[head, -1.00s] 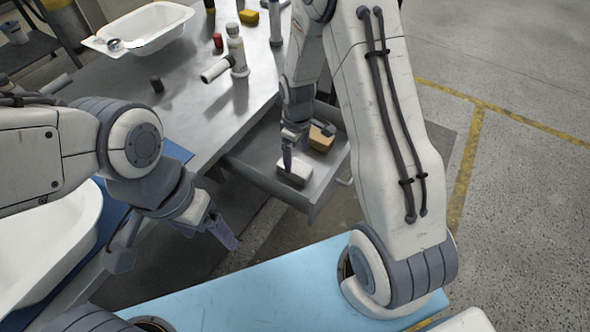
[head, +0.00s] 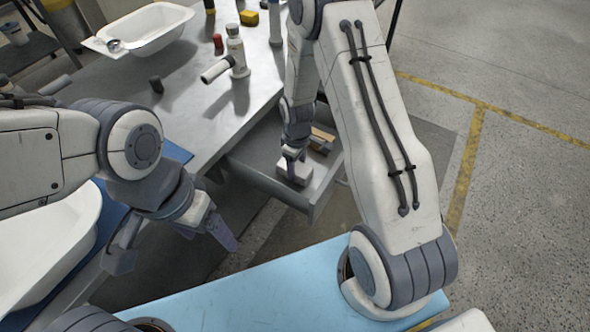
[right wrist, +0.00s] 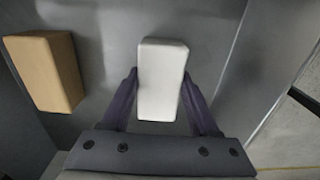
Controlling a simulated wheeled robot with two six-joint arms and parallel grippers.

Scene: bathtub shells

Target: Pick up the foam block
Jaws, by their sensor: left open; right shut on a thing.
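The foam block, a white oblong block (head: 297,172), lies in the open grey drawer (head: 262,181) at the bench end. In the right wrist view the white block (right wrist: 163,97) sits between the two fingers of my right gripper (right wrist: 160,74), which is shut on it. In the head view my right gripper (head: 289,163) is down over the block, covering part of it.
A tan block (right wrist: 47,71) lies in the drawer left of the white one in the right wrist view. The grey bench (head: 190,110) carries a white bottle (head: 236,48), a white cylinder (head: 216,70) and a small tub (head: 150,28). A light blue surface (head: 250,285) is in front.

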